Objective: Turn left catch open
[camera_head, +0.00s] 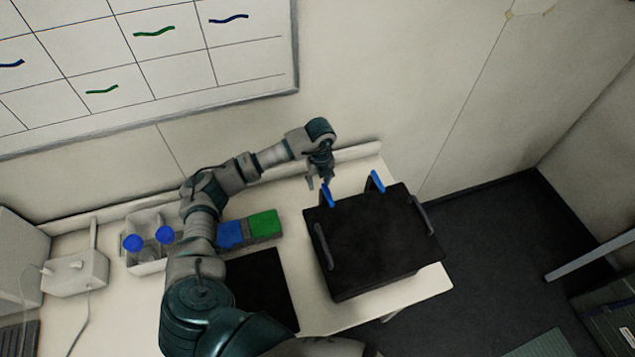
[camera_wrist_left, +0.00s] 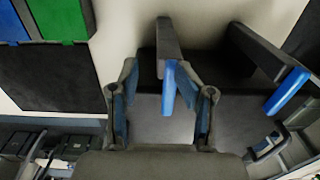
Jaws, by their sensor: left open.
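A black box (camera_head: 370,245) stands on the white bench, with two blue catches at its back edge. The left catch (camera_head: 327,196) is just below my left gripper (camera_head: 318,184); the right catch (camera_head: 377,181) stands further right. In the left wrist view, the left catch (camera_wrist_left: 168,88) shows between the two fingers of my open left gripper (camera_wrist_left: 157,68), with a gap visible on its left side. Whether the right finger touches it I cannot tell. The right catch (camera_wrist_left: 287,92) is clear of the fingers. My right gripper is not in view.
Dark handles (camera_head: 323,246) flank the box. A blue block (camera_head: 231,234) and a green block (camera_head: 264,223) lie left of it, beside a black mat (camera_head: 262,285). A white holder (camera_head: 146,262) with blue-topped items stands further left. The wall is close behind the bench.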

